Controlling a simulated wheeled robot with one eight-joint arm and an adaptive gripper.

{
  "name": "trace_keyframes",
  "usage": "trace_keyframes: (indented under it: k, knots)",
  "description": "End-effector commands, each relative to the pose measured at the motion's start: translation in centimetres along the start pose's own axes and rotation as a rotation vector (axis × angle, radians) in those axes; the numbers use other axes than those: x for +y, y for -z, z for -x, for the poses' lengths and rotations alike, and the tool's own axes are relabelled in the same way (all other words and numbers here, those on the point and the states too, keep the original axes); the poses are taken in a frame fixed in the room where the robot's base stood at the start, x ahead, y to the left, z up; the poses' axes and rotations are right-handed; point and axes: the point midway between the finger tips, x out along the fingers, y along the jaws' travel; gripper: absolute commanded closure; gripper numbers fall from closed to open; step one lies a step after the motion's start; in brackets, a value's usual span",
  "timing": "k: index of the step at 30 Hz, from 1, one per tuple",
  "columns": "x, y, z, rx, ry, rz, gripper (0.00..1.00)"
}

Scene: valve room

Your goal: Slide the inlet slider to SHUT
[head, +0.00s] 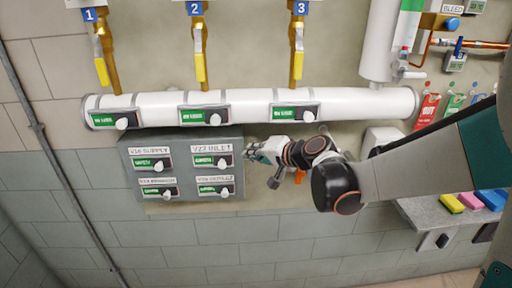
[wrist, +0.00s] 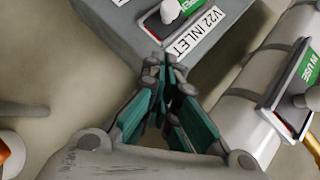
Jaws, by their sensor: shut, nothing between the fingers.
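The V22 INLET slider (head: 222,163) is the upper right one of several on a grey wall panel (head: 183,182). Its white knob stands at the right end of its slot, with a green plate showing to the left. In the wrist view the fingertips (wrist: 165,64) are close to the panel's edge, apart from the knob.
The V21 slider (head: 158,164) is to the left, with two more sliders below. A white pipe (head: 350,101) with green IN USE sliders runs just above the panel. A grey shelf (head: 424,214) with coloured blocks stands at the right. The wall below the panel is clear.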

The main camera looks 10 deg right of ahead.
Motion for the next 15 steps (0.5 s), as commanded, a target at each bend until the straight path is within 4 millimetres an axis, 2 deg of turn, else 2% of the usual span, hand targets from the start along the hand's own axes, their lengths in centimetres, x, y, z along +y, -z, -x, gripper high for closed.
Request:
trace_keyframes:
  k: [1, 5, 6, 15]
  knots:
    - [0.0, -0.1, -1.1, -0.002, 0.001, 0.001, 1.0]
    - [0.0, -0.1, -3.5, -0.002, 0.0, 0.002, 1.0]
    - [0.0, -0.7, -3.9, -0.002, 0.001, 0.001, 1.0]
    - [0.0, -2.7, -5.8, 0.0, 0.0, 0.001, 1.0]
